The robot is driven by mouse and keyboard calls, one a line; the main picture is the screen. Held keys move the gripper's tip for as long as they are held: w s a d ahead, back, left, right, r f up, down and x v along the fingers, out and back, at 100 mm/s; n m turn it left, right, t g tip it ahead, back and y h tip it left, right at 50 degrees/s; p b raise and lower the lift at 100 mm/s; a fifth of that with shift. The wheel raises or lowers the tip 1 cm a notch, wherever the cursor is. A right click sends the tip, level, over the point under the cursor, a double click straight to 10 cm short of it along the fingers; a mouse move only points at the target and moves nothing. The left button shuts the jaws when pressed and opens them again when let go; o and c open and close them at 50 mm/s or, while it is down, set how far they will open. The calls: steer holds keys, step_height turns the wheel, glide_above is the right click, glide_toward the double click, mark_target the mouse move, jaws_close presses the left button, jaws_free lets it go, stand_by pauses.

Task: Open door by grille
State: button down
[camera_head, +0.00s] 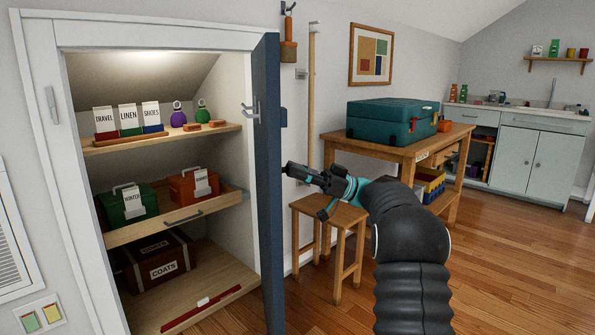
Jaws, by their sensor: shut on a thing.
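The dark blue door (268,200) of the built-in cupboard stands wide open, swung out to the right and seen nearly edge-on. The white grille (12,240) is on the wall left of the cupboard frame. My gripper (287,169) is at the outer face of the door, about halfway up, and is shut on a part of it. The exact part between the fingers is too small to make out. A metal hook (251,109) is on the door's inner side.
Cupboard shelves hold labelled bags (128,118), a green case (127,203), an orange case (193,186) and a brown trunk (160,262). A wooden stool (329,212) and a workbench (440,142) with a teal case (392,120) stand right of the door. Wooden floor (500,255) is clear at right.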

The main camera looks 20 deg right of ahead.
steer(key=shift+r, duration=0.2)
steer(key=c, duration=0.8)
jaws_free()
step_height(320, 180, up, 10)
